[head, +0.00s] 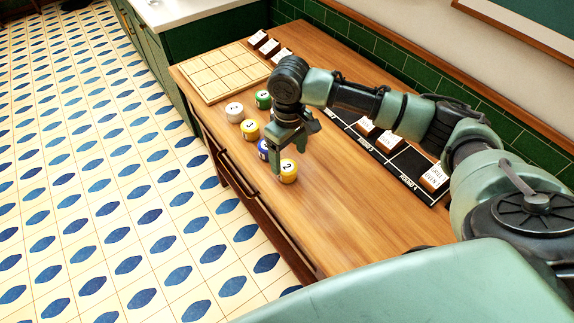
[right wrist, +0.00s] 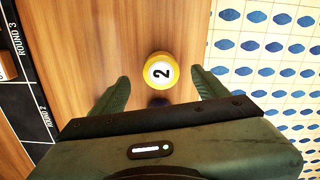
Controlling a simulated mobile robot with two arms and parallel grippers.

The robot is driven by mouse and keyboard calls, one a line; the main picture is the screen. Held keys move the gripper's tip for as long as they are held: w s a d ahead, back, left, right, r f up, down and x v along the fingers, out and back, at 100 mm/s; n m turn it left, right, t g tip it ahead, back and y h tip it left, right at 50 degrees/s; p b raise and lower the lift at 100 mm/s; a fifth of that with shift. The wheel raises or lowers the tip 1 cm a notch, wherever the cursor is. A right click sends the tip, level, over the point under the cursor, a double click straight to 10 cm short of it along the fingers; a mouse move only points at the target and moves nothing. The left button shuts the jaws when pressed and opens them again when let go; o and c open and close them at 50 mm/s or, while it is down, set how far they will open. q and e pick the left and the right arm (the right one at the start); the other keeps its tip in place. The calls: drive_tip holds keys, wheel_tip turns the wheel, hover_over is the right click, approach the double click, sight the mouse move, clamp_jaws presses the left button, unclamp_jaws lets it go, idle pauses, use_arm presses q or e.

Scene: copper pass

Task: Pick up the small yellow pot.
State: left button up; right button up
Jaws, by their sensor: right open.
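A yellow pot with a white lid marked 2 (head: 288,171) stands upright on the wooden counter near its front edge. In the right wrist view the same pot (right wrist: 158,70) shows between and slightly beyond the fingertips, with gaps on both sides. My right gripper (head: 293,146) is open and empty, pointing down over the counter close to this pot. Another yellow pot (head: 250,130) stands farther left, past a blue pot (head: 263,150) partly hidden by the gripper. I cannot tell from size which yellow pot is smaller. My left gripper is out of view.
A white pot (head: 234,112) and a green pot (head: 263,99) stand near the pale gridded board (head: 222,72). A black strip with round labels (head: 405,165) and card blocks lies along the wall side. The counter's near right part is clear.

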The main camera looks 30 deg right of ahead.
sight(288, 167)
drive_tip(key=shift+s+a+f+p, duration=0.1)
drive_tip(key=shift+a+f+p, duration=0.1)
drive_tip(key=shift+f+p, duration=0.6)
wheel_tip(288, 167, down, 2)
drive_tip(key=shift+f, duration=0.1)
drive_tip(key=shift+w+d+f, duration=0.15)
drive_tip(key=shift+w+f, duration=0.1)
drive_tip(key=shift+f, duration=0.6)
drive_tip(key=c, duration=1.6)
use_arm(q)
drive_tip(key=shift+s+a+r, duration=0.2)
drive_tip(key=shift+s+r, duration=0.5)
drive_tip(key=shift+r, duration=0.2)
use_arm(e)
drive_tip(key=shift+r, duration=0.1)
